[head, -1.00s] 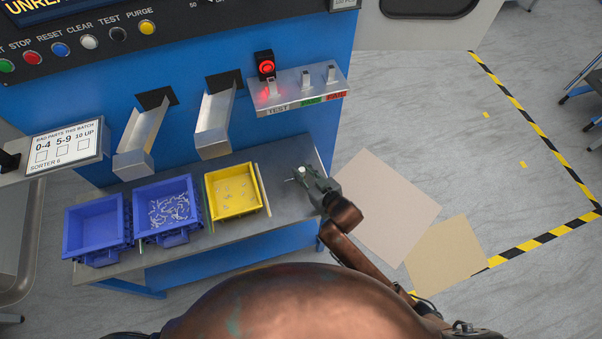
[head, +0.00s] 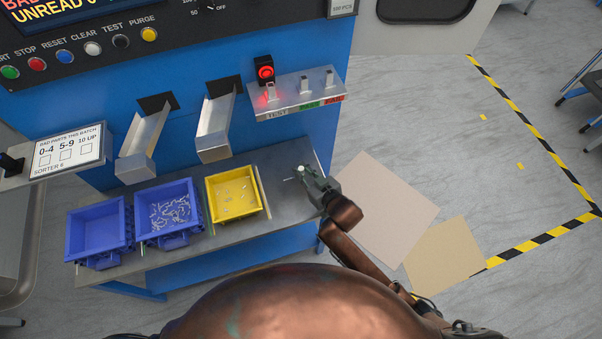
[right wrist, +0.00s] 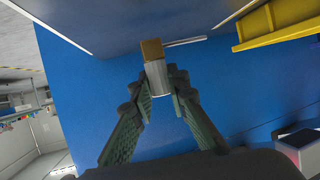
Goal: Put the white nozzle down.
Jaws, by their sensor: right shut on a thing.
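The white nozzle (right wrist: 160,79) is a short white cylinder with a brass-coloured end (right wrist: 152,50) and a thin metal rod beside that end. In the right wrist view it sits between the fingertips of my right gripper (right wrist: 160,88), which is shut on it. In the head view my right gripper (head: 306,176) holds the nozzle (head: 301,169) over the right end of the grey worktop (head: 283,206), right of the yellow bin. I cannot tell whether the nozzle touches the worktop. My left gripper is not in view.
A yellow bin (head: 254,213) and two blue bins (head: 183,235) stand left of my right gripper, the middle one with small pale parts. Two metal chutes (head: 214,125) and a switch shelf (head: 300,100) jut out behind. Bare worktop lies around the gripper.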

